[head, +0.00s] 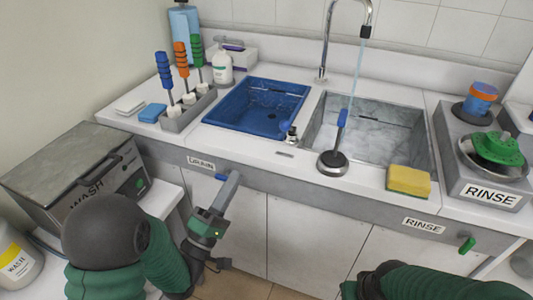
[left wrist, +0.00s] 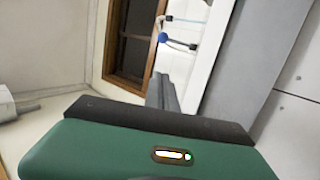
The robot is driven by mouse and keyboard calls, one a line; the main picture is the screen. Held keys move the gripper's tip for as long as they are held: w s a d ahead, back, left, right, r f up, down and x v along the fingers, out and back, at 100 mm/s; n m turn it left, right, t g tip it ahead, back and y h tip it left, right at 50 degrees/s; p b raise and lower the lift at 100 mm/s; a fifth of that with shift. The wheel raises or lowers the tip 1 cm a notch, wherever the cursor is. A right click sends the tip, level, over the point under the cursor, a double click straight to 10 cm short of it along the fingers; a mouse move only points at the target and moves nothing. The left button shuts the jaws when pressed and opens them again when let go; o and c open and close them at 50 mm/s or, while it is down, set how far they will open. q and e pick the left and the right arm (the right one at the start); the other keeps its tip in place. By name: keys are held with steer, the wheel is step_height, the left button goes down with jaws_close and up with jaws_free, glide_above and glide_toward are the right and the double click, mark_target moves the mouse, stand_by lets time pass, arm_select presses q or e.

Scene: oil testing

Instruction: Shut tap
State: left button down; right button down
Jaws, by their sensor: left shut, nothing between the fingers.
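A chrome gooseneck tap (head: 326,45) stands behind the sink, and a thin stream of water (head: 357,75) runs from its spout into the grey basin (head: 385,125). A small blue handle (head: 221,177) sticks out at the counter's front face, below a label. My left gripper (head: 234,174) is shut and empty, its fingertips right beside this blue handle; I cannot tell whether they touch. In the left wrist view the shut fingers (left wrist: 160,92) point toward a round blue piece (left wrist: 162,38) on thin rods. My right gripper is out of view; only part of that arm shows at the bottom.
A blue basin (head: 225,118) and a rack of brushes (head: 188,108) are on the left. A blue-handled tool (head: 333,162) on a black round base and a yellow sponge (head: 408,181) sit along the front edge. A green handle (head: 467,245) is at the right front. A grey WASH box (head: 70,170) stands left.

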mark_target(289, 128)
arm_select(q)
steer(key=shift+d+r, duration=0.1)
steer(key=shift+r, duration=0.05)
steer(key=s+d+p+x, duration=0.1)
steer(key=d+x, duration=0.1)
steer(key=x, duration=1)
steer(key=shift+d, duration=0.5)
steer(key=shift+w+r, duration=0.15)
